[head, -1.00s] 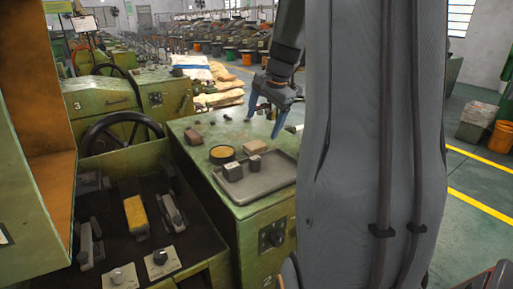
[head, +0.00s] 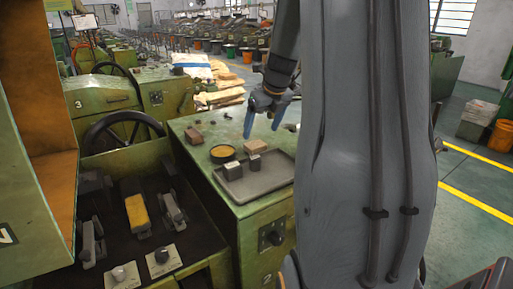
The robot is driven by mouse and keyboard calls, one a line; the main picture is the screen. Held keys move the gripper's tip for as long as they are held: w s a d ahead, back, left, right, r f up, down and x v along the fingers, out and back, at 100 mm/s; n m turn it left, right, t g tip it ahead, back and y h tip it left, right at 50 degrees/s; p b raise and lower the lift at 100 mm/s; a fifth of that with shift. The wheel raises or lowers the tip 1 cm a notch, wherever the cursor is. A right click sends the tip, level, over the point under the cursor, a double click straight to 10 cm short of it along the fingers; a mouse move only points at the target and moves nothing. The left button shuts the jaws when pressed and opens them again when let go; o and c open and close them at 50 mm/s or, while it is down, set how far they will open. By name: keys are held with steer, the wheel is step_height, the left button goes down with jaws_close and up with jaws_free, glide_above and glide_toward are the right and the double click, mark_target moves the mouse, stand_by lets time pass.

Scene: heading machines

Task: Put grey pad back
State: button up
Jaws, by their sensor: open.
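Two small dark grey blocks stand on a grey tray (head: 270,181) on the green machine top: one at the tray's left (head: 232,170) and one to its right (head: 254,162). I cannot tell whether either is the grey pad. My gripper (head: 262,130) has blue fingers, spread apart and pointing down, with nothing between them. It hangs above the far part of the machine top, beyond the tray and the blocks. My arm hides what lies right of the tray.
A tan block (head: 255,147) sits by the tray's far edge. A round dish with yellow contents (head: 222,153) and a brown block (head: 194,138) are on the machine top. At left, an open dark bed holds a yellow-topped block (head: 137,213) and metal fixtures below a handwheel (head: 124,131).

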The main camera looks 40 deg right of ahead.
mark_target(255, 144)
steer(key=shift+p+x, duration=1.05)
steer(key=shift+x, duration=2.65)
steer(key=shift+w, duration=0.15)
steer(key=shift+c, duration=0.3)
steer(key=shift+r, duration=0.1)
steer(key=c, duration=1.1)
steer(key=shift+c, duration=0.3)
steer(key=shift+r, duration=0.15)
